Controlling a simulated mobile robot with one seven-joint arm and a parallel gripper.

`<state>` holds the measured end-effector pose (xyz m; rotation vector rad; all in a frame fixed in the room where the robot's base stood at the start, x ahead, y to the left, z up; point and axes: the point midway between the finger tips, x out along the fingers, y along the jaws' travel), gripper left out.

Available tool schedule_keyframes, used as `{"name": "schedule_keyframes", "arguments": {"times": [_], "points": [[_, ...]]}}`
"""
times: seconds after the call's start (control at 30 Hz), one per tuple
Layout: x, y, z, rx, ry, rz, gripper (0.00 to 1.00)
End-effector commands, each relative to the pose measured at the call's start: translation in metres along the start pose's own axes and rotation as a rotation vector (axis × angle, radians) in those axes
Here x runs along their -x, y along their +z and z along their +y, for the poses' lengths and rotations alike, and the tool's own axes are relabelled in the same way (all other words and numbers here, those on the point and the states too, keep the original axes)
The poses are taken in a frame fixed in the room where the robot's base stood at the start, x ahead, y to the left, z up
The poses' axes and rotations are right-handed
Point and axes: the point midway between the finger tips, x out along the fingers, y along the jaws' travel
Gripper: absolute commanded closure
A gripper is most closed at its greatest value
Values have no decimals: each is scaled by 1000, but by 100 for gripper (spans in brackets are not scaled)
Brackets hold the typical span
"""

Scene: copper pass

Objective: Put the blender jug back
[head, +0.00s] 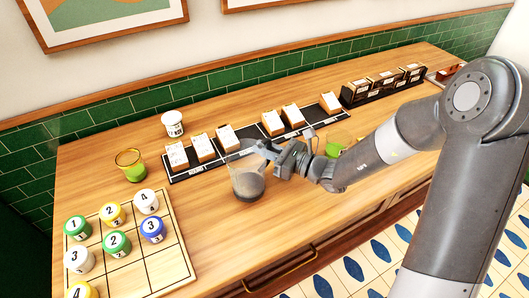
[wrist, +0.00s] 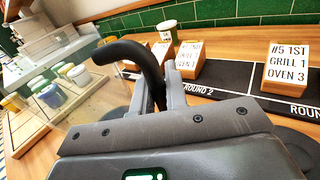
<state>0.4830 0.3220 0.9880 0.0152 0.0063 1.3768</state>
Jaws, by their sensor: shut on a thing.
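The blender jug (head: 241,162) is clear, with a dark round part (head: 248,186) at its lower end in the head view. I cannot tell whether this part belongs to the jug or is a separate base under it. In the wrist view the jug's clear wall (wrist: 92,82) fills the left side, and its black curved handle (wrist: 140,56) rises between my fingers. My gripper (head: 270,150) is shut on the handle, on the jug's right side. The fingers also show in the wrist view (wrist: 156,95). Whether the jug touches the counter is unclear.
A black strip (head: 235,157) with several labelled wooden blocks runs behind the jug. A wooden grid board (head: 172,262) with numbered cups stands at the front left. A green-filled glass (head: 131,165) and a white cup (head: 172,123) stand behind. The counter is clear front right of the jug.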

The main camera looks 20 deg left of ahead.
Motion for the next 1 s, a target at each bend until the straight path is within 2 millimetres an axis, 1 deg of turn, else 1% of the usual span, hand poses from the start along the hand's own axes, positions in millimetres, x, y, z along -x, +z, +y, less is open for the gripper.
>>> {"name": "schedule_keyframes", "arguments": {"times": [0.1,0.2,0.57,0.6,0.8,0.87,1.0], "points": [[0,-12,0,-3,0,-1,100],[0,-17,0,0,0,-1,100],[0,-20,-1,0,0,-1,100],[0,-21,-1,0,0,0,86],[0,-20,-1,1,0,0,70],[0,-20,0,1,0,0,65],[0,-20,0,1,0,0,65]]}}
